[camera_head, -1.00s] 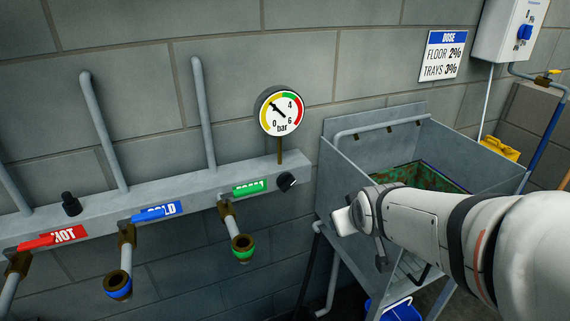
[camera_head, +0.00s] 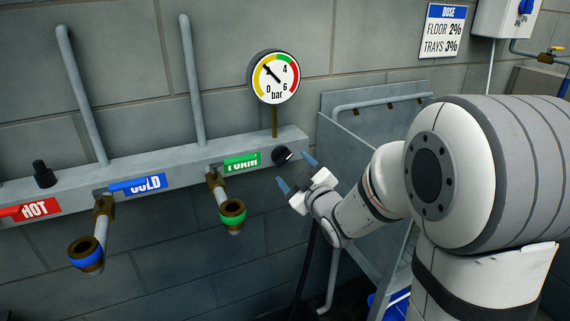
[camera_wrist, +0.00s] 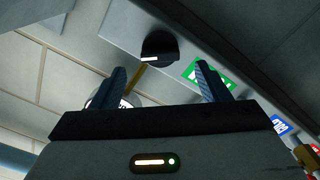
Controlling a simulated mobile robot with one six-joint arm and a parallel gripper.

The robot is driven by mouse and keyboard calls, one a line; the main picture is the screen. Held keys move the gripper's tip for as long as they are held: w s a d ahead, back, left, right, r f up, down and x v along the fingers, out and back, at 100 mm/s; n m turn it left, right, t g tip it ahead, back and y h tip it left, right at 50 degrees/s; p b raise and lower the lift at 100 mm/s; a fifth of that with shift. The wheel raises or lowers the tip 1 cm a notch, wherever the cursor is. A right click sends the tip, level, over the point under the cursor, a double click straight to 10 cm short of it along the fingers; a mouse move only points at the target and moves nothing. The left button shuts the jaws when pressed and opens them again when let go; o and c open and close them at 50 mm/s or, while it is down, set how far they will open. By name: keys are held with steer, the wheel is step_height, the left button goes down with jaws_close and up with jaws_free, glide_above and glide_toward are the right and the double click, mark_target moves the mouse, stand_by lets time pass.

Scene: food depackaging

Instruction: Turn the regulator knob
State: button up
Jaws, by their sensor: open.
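The regulator knob (camera_head: 281,155) is a small black knob with a white mark, at the right end of the grey manifold (camera_head: 205,167), just right of the green foam label (camera_head: 242,162). In the wrist view the knob (camera_wrist: 159,46) lies ahead of and between the fingers, with its white mark facing the gripper. My gripper (camera_head: 296,173) is open and empty, its blue fingertips close to the knob; the wrist view also shows the open gripper (camera_wrist: 162,78). No contact is visible. The pressure gauge (camera_head: 274,77) above the knob has its needle pointing up-left.
Hot (camera_head: 32,209), cold (camera_head: 140,185) and foam labels line the manifold, with hose outlets below. A black fitting (camera_head: 44,174) stands at the left. A grey metal sink (camera_head: 345,150) is right of the knob, partly behind my arm. The dose sign (camera_head: 443,31) hangs above.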

mark_target(285, 160)
steer(key=x, duration=0.5)
steer(key=shift+w+a, duration=0.1)
steer(key=shift+w, duration=0.05)
steer(key=c, duration=0.9)
steer(key=shift+c, duration=0.2)
